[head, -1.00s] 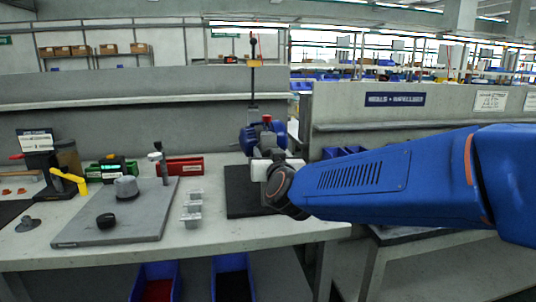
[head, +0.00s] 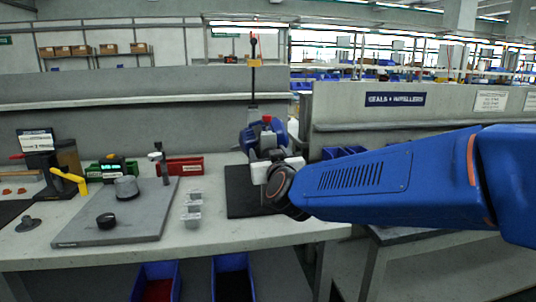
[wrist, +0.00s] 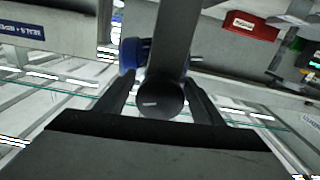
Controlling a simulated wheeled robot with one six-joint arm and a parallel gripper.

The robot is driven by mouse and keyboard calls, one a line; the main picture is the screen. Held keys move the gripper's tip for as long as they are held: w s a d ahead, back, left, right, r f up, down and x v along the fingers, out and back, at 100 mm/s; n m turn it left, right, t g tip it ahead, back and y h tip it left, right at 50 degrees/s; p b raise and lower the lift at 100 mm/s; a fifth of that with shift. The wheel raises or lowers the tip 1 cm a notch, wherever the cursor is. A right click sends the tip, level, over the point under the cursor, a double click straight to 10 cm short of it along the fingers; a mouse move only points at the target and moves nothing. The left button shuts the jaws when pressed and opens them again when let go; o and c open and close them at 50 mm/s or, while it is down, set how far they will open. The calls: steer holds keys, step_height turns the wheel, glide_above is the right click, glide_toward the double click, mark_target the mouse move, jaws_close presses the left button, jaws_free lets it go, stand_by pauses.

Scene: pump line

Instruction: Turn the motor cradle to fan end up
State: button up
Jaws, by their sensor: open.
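The blue motor (head: 262,134) with a small red part on top sits tilted in its cradle above the dark mat in the head view. My gripper (head: 270,158) is in front of it and hides much of the cradle. In the wrist view, my gripper (wrist: 160,84) is open, with one finger on each side of a dark round knob (wrist: 160,101) at the end of a grey bar (wrist: 172,45). I cannot tell whether the fingers touch it. Part of the blue motor (wrist: 132,55) shows behind the left finger.
The dark mat (head: 237,195) lies under the cradle on the bench. A grey board (head: 140,225) with a black round part (head: 106,221) and a grey part (head: 126,188) lies left. Small clear cups (head: 192,207) stand between. A red bin (head: 182,167) is behind.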

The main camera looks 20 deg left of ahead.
steer(key=v, duration=1.7)
steer(key=shift+d, duration=0.15)
